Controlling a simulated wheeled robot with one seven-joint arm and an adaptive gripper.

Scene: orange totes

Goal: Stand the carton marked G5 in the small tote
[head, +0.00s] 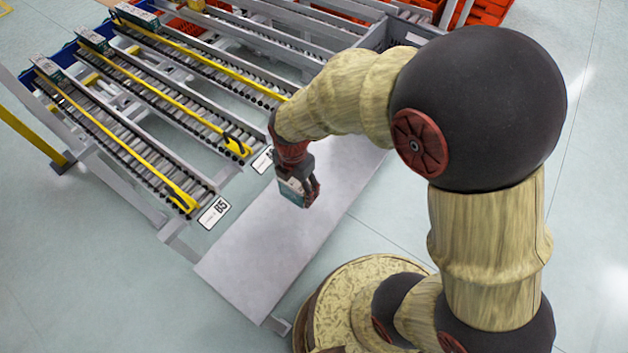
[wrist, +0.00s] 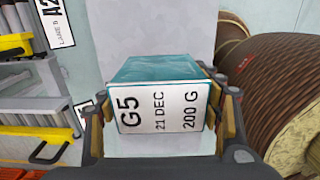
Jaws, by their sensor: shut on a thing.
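The carton marked G5 (wrist: 165,68) is teal on one face and white on the printed face, which reads G5, 21 DEC, 200 G. My gripper (wrist: 163,118) is shut on it, with a finger on each side in the wrist view. In the head view the carton (head: 291,190) is held in my gripper (head: 300,188) over the grey metal shelf (head: 270,235). A grey tote (head: 376,37) stands at the far end of the shelf, partly hidden by my arm. I cannot tell whether it is the small tote, and its inside is mostly hidden.
Sloping roller lanes (head: 135,110) with yellow rails lie to the left. Similar cartons (head: 47,68) stand at their far ends. A lane label (head: 213,213) is at the near lane end. Orange totes (head: 490,12) stand at the back. The near part of the shelf is bare.

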